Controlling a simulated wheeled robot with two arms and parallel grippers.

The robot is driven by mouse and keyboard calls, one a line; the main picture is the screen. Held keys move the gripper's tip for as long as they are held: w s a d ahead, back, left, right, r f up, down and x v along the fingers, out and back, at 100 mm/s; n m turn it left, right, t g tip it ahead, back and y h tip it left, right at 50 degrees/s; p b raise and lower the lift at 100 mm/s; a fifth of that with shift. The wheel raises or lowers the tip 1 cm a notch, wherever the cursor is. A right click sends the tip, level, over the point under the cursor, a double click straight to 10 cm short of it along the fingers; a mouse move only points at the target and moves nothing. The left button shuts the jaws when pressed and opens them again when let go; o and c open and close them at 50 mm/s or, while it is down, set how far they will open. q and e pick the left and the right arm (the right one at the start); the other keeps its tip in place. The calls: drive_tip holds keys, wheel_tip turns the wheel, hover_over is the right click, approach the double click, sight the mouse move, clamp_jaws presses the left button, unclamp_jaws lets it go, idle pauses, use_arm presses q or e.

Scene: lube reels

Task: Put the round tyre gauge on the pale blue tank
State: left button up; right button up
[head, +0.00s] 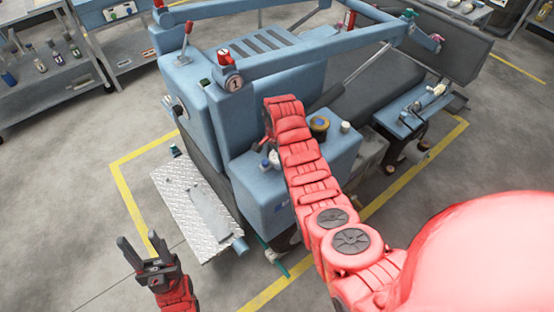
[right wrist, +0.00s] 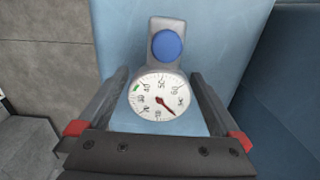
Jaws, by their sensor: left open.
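The round tyre gauge (right wrist: 160,96) shows in the right wrist view, with a white dial, a red needle and a grey body with a blue round cap. It lies over a pale blue surface; whether it touches that surface is unclear. My right gripper (right wrist: 160,72) is open, its fingers on either side of the gauge with narrow gaps. In the head view, my red right arm hides most of that gripper over the pale blue tank (head: 256,192). A small blue-and-white item by the arm may be the gauge. My left gripper (head: 138,238) is open and empty over the floor.
A dark yellow-and-black ring (head: 319,125) and a small white cylinder (head: 345,127) stand on the tank top. A diamond-plate step (head: 185,195) juts out at the left. Blue rails (head: 320,50) run above. A grey cart (head: 50,80) stands at the left.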

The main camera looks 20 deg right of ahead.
sight(277, 156)
drive_tip(key=shift+r, duration=0.3)
wheel_tip(277, 156, up, 4)
drive_tip(key=shift+w+r+b, duration=0.1)
drive_tip(key=shift+b, duration=0.75)
wheel_tip(277, 156, up, 8)
drive_tip(key=p, duration=0.4)
drive_tip(key=shift+f+p, duration=0.2)
drive_tip(key=shift+p, duration=0.1)
